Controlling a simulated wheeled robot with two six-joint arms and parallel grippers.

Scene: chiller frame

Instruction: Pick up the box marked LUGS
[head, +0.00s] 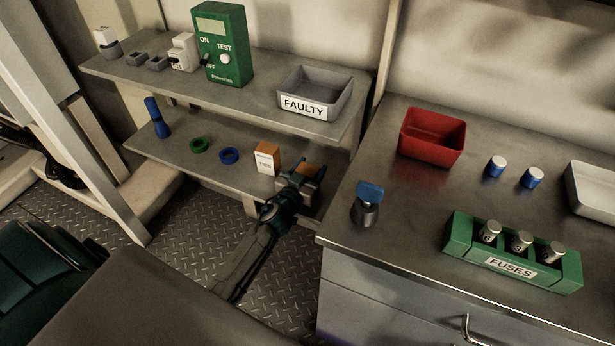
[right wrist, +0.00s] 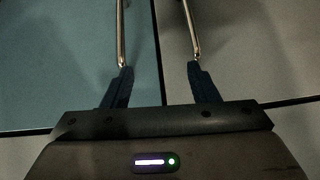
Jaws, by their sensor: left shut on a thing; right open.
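A small orange-brown box with a white front label (head: 266,159) stands on the lower shelf; its label is too small to read surely. My left gripper (head: 300,184) is just right of it, at the shelf's right end. It is shut on another orange-brown box (head: 309,169), mostly hidden by the jaws. No label shows on this held box, so I cannot tell if it is marked LUGS. My right gripper (right wrist: 161,70) is open and empty in the right wrist view, in front of pale and blue-green panels. It does not show in the head view.
A grey bin marked FAULTY (head: 303,106) and a green tester (head: 222,45) stand on the upper shelf above. Blue and green rings (head: 229,156) lie left of the labelled box. The bench (head: 390,250) edge is close on the right, with a red bin (head: 432,137) on it.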

